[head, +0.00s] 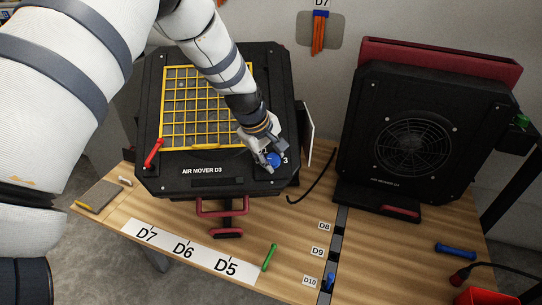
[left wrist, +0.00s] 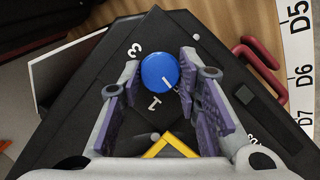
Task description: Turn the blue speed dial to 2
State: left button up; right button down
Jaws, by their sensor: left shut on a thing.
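The blue speed dial (head: 274,159) is on the front right corner of the black air mover D3 (head: 170,184), with a printed 3 at its right in the head view. In the left wrist view the dial (left wrist: 158,68) shows a white pointer line toward the lower right. A 3 shows at its upper left and a 1 below it; I see no 2. My left gripper (head: 265,156) is shut on the dial, its purple-padded fingers (left wrist: 161,84) on either side. My right gripper is not in view.
A yellow grille (head: 180,105) and a red lever (head: 153,153) are on the air mover. A second black air mover (head: 415,110) stands at the right.

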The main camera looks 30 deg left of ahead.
pick_arm(q)
jog(key=m+g, duration=0.1)
jog(key=m, duration=0.1)
jog(key=m+g+y, duration=0.1)
jog(key=m, duration=0.2)
jog(key=shift+w+d, duration=0.1)
jog(key=shift+w, duration=0.1)
jog(key=m+y, duration=0.1)
jog(key=m, duration=0.1)
jog(key=m+g+y+b, duration=0.1)
jog(key=m, duration=0.2)
jog(key=shift+w+d+g, duration=0.1)
jog(key=shift+d+g, duration=0.05)
jog(key=shift+g, duration=0.15)
jog(key=m+y, duration=0.1)
jog(key=m, duration=0.3)
jog(key=shift+d+m+y, duration=0.15)
jog(key=shift+m+y, duration=0.15)
jog(key=shift+y, duration=0.1)
jog(key=m+y, duration=0.2)
jog(key=m, duration=0.2)
jog(key=shift+d+f+m, duration=0.1)
jog(key=shift+m, duration=0.2)
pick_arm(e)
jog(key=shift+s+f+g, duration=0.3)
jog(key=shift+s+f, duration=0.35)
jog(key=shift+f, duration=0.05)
pick_arm(q)
jog(key=o, duration=1.1)
jog(key=shift+o, duration=0.2)
